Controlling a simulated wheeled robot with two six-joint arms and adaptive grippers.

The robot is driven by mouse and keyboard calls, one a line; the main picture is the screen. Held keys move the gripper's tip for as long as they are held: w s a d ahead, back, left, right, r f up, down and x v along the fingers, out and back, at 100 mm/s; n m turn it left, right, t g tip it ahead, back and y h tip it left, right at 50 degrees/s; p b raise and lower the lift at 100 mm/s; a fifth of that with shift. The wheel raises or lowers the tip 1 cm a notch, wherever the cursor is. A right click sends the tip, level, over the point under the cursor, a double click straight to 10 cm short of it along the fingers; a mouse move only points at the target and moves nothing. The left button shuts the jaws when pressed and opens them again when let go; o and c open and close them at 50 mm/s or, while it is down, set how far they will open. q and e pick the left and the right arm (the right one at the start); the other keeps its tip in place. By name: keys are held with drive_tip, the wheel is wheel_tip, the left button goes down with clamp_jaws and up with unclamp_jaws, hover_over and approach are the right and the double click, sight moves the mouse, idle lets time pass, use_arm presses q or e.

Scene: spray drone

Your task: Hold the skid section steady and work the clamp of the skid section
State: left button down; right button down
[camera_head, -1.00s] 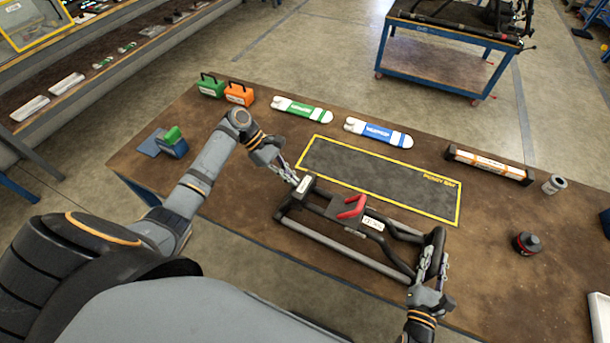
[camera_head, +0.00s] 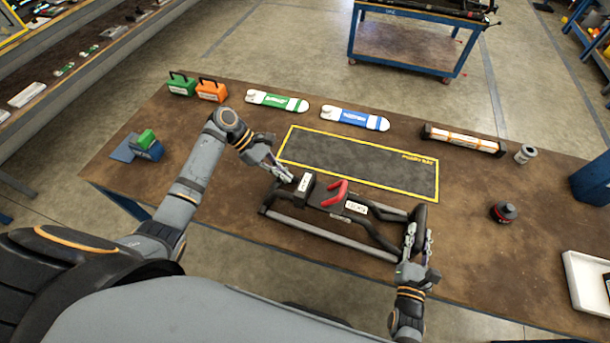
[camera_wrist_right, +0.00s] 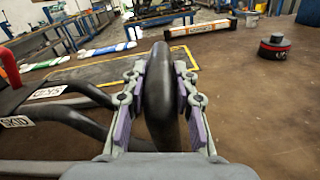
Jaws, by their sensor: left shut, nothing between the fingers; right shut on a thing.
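The skid section (camera_head: 385,238) is a dark tube frame with a grey lower rail, lying on the brown workbench below the yellow-edged mat. Its red clamp lever (camera_head: 337,192) stands on a dark block near the middle, angled upward. My right gripper (camera_head: 417,240) is shut on the skid section's right end tube; the right wrist view shows the black tube (camera_wrist_right: 160,95) upright between the purple finger pads. My left gripper (camera_head: 286,175) is shut and empty at the upper left corner of the skid section, beside a labelled dark block (camera_head: 304,184); whether it touches is unclear.
The yellow-edged mat (camera_head: 360,166) is bare. Behind it lie a green-white piece (camera_head: 277,101), a blue-white piece (camera_head: 355,118) and an orange-white bar (camera_head: 463,139). A black-red puck (camera_head: 503,212) and a white tray (camera_head: 585,280) are at right. Green and orange boxes stand at back left.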

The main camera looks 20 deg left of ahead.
use_arm(q)
drive_tip(key=v, duration=1.1)
drive_tip(key=shift+a+f, duration=0.4)
drive_tip(key=shift+w, duration=0.15)
use_arm(e)
drive_tip(key=c, duration=1)
unclamp_jaws()
drive_tip(key=s, duration=1.2)
drive_tip(key=shift+a, duration=0.25)
use_arm(q)
drive_tip(key=shift+f, duration=0.1)
use_arm(e)
drive_tip(key=shift+s, duration=0.1)
